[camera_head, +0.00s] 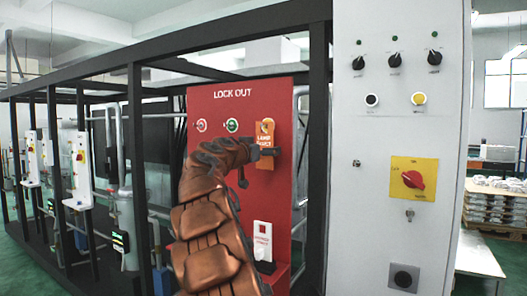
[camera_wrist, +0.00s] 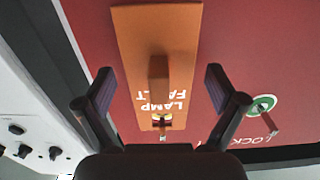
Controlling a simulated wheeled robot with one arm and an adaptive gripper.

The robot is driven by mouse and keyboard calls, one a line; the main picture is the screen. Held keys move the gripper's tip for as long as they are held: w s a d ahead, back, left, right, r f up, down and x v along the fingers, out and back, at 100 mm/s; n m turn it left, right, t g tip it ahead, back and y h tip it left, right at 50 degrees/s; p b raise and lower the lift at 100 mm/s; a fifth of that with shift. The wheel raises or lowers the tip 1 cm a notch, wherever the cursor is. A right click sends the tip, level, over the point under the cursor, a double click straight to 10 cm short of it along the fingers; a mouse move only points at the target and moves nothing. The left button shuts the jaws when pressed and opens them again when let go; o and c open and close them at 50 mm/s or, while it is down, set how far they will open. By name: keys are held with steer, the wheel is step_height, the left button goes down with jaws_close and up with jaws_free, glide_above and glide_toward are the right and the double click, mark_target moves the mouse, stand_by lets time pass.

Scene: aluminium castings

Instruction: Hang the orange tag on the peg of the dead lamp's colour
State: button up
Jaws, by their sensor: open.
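The orange tag (camera_head: 267,130) hangs at the right-hand peg of the red LOCK OUT board (camera_head: 215,100). In the wrist view the tag (camera_wrist: 155,30) reads LAMP FAULT upside down and has a raised grip block. A yellowish ring (camera_wrist: 162,117) shows at its hole. My gripper (camera_wrist: 158,80) is open, with one finger on each side of the block and gaps on both sides. A green-ringed peg (camera_head: 232,125) and a red-ringed peg (camera_head: 201,125) are bare to the left. I cannot tell which lamp is dead.
A grey panel (camera_head: 385,200) stands right of the board, with small green lamps (camera_head: 394,38) above black knobs, a yellow button (camera_head: 418,98) and a red rotary switch (camera_head: 413,179). A white tag (camera_head: 262,238) is low on the board. Dark frame posts stand around it.

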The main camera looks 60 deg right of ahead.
steer(key=a, duration=1.2)
steer(key=shift+s, duration=0.25)
steer(key=s+a+f+n+y+p, duration=0.1)
steer(key=s+a+f+n+y, duration=0.25)
steer(key=a+f, duration=0.55)
steer(key=s+a+f+n+y+p, duration=0.1)
steer(key=s+a+f+n+y, duration=0.3)
steer(key=a+f, duration=0.55)
steer(key=s+a+f+n+y+p, duration=0.15)
steer(key=s+a+f+y, duration=0.3)
steer(key=a+f, duration=0.45)
steer(key=s+a+f+n+y, duration=0.2)
steer(key=s+a+f+n, duration=0.1)
steer(key=a, duration=0.3)
steer(key=s+a+f+n+g+y, duration=0.1)
steer(key=s+a+f+n+y, duration=0.1)
steer(key=s+a+f, duration=0.3)
steer(key=s+a+f+n+g+y, duration=0.1)
steer(key=s+a+f+n+y, duration=0.1)
steer(key=a, duration=0.7)
steer(key=s+f+n, duration=0.1)
steer(key=s+f, duration=0.1)
steer(key=s, duration=0.1)
steer(key=shift+s+n+p, duration=0.3)
steer(key=shift+s, duration=0.1)
steer(key=shift+d, duration=0.1)
